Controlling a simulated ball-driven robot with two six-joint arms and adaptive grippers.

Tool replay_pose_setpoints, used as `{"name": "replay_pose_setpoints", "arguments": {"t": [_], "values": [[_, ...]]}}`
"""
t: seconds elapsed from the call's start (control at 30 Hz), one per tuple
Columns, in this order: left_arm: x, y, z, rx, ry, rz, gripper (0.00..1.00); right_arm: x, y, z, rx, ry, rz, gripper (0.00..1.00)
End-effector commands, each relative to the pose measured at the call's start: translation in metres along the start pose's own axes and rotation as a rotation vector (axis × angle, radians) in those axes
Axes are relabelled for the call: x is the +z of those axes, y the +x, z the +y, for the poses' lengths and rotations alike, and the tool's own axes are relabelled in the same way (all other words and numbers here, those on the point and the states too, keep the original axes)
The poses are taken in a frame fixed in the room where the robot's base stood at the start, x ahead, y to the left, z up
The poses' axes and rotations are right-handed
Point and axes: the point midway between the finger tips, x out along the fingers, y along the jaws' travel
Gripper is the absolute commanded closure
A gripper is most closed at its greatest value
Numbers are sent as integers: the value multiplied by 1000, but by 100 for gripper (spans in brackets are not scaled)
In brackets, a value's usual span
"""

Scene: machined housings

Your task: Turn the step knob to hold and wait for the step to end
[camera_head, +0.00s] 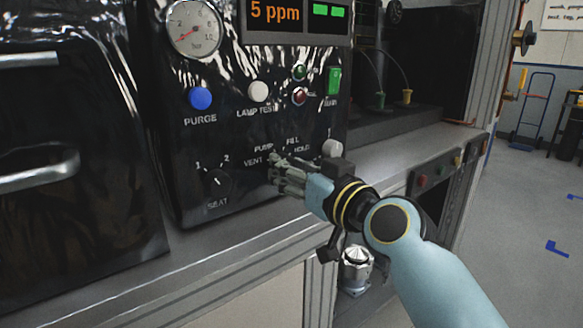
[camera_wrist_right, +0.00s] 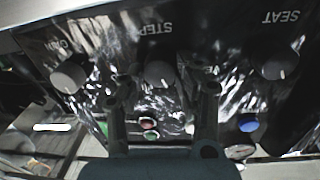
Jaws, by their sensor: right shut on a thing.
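The step knob (camera_wrist_right: 160,74) is on the black control panel (camera_head: 240,130), under an upside-down STEP label in the right wrist view. My right gripper (camera_wrist_right: 163,90) has one finger on each side of this knob and is shut on it. In the head view my right gripper (camera_head: 275,168) reaches the panel from the right and hides the knob. The words VENT, PUMP, FILL and HOLD show around it. I cannot tell for sure which word the knob points at. My left gripper is not in view.
The seat knob (camera_head: 217,182) is left of my right gripper, and a pale knob (camera_head: 332,149) is close on its right. Above are a blue PURGE button (camera_head: 200,98), a white LAMP TEST button (camera_head: 258,91), a gauge (camera_head: 194,28) and a display (camera_head: 275,12) reading 5 ppm.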

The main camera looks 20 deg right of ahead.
Motion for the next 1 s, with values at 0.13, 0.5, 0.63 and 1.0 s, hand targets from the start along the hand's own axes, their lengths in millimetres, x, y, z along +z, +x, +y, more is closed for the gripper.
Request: {"name": "replay_pose_setpoints", "arguments": {"t": [0.13, 0.5, 0.63, 1.0], "values": [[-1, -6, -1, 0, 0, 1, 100, -1, 0, 0, 0, 62, -6, 98], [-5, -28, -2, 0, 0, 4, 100, -4, 0, 0, 1, 371, -26, 98], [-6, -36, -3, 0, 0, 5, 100, -4, 0, 0, 2, 495, -36, 98], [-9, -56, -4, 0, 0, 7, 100, -4, 0, 1, 4, 845, -60, 98]]}}
